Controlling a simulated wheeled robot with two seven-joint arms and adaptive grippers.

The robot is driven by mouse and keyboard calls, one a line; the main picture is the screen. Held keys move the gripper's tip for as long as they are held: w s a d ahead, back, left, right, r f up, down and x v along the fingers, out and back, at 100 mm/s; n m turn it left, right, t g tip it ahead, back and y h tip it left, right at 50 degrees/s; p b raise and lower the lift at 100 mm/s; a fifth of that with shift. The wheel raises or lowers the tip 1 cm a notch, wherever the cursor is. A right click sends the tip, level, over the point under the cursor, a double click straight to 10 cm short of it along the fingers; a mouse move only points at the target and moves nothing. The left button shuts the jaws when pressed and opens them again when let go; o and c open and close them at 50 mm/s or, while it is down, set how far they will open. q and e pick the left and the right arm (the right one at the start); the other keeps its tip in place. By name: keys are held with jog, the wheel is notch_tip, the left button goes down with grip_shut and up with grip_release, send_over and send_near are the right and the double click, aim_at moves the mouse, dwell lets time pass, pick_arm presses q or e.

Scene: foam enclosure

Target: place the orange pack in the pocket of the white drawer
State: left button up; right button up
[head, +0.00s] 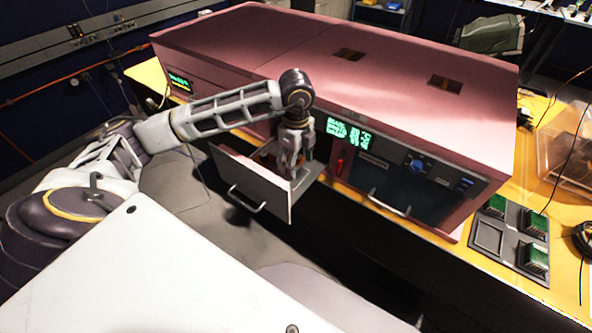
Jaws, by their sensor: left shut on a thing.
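The white drawer (248,181) is pulled open from the front of the pink cabinet, with its pale front panel and handle facing me. My left gripper (291,168) points down into the right part of the open drawer, with its fingers close together. My right gripper is not in view.
The pink cabinet (330,50) has green displays and a dark closed panel with a handle (388,206) right of the drawer. A grey tray (488,236) with green boards and a clear bin (566,150) stand on the yellow table at right. Floor shows below the drawer.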

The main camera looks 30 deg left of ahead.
aim_at(296, 179)
pick_arm(q)
jog(key=shift+f, duration=0.5)
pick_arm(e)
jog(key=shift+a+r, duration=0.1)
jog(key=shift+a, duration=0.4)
pick_arm(q)
jog(key=shift+f, duration=0.1)
jog(key=shift+f+p, duration=0.35)
jog(key=shift+f, duration=1.35)
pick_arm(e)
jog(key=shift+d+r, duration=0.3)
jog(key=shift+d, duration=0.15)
pick_arm(q)
jog(key=shift+f, duration=0.2)
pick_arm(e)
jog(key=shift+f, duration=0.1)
